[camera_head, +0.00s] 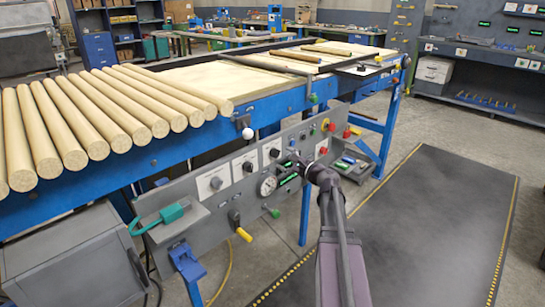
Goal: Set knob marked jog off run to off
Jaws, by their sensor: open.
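A grey control panel (205,225) runs along the front of the blue wood line. It carries three dark knobs on white plates: a left knob (215,183), a middle knob (247,167) and a right knob (274,153). Their markings are too small to read, so I cannot tell which one is marked jog off run, or its setting. My gripper (287,160) is open in front of the panel, just right of the right knob. I cannot tell whether it touches anything. My gripper and wrist hide part of the panel behind them.
A round gauge (267,186), a yellow-handled lever (243,234) and a red emergency button (327,125) are on the panel. A teal tool (174,213) lies on a left shelf. Wooden rods (100,110) lie on the line. The dark floor mat (430,225) is clear.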

